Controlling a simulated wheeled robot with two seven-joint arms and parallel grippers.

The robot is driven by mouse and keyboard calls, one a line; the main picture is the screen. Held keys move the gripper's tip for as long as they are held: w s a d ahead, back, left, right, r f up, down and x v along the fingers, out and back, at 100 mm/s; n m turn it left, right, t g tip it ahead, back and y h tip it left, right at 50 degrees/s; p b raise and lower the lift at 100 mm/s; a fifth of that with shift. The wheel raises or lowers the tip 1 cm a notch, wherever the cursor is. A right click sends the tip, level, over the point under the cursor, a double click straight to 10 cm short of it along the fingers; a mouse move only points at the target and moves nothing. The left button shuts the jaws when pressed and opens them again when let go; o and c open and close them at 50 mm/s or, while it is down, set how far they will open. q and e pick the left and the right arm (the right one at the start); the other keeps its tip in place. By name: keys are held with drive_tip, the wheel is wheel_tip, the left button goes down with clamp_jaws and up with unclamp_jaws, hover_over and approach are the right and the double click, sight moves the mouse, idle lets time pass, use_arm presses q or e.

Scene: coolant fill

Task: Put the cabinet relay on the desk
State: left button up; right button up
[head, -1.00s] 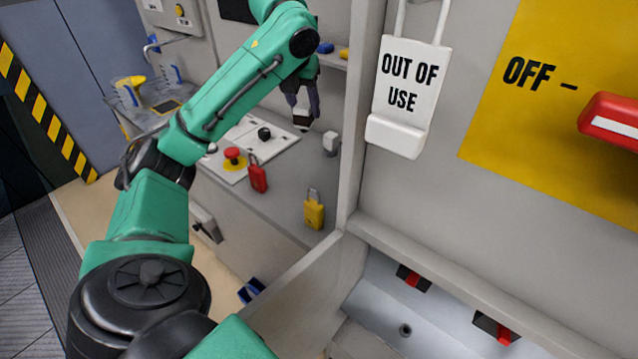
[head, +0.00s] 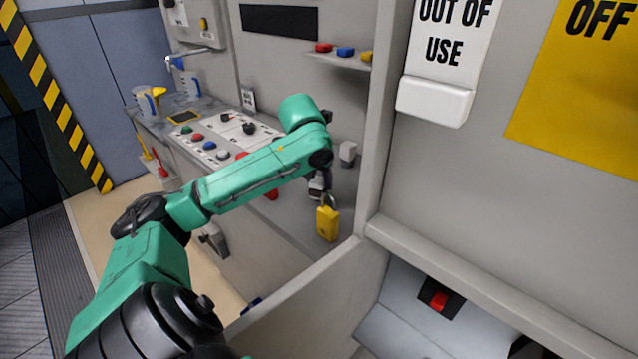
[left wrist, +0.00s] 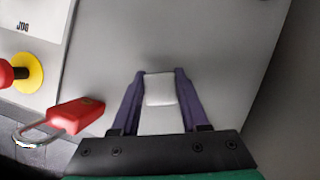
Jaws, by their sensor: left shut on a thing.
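My left gripper (head: 318,188) is low over the grey desk (head: 295,218), just behind the yellow padlock, and partly hidden by my own arm. In the left wrist view its two purple-grey fingers (left wrist: 160,100) are shut on a pale block, the relay (left wrist: 160,90). The desk surface (left wrist: 225,60) lies close behind the block. I cannot tell whether the block touches it. My right gripper is not in view.
A yellow padlock (head: 327,223) stands by the desk's near edge. A red padlock (left wrist: 78,116) lies left of the gripper. A small pale block (head: 347,153) sits near the right wall. A button panel (head: 215,140) is further left.

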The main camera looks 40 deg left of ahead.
use_arm(q)
drive_tip(key=shift+f, duration=0.1)
drive_tip(key=o, duration=1)
drive_tip(key=shift+o, duration=0.2)
drive_tip(key=p+v, duration=0.1)
drive_tip(key=v, duration=1.1)
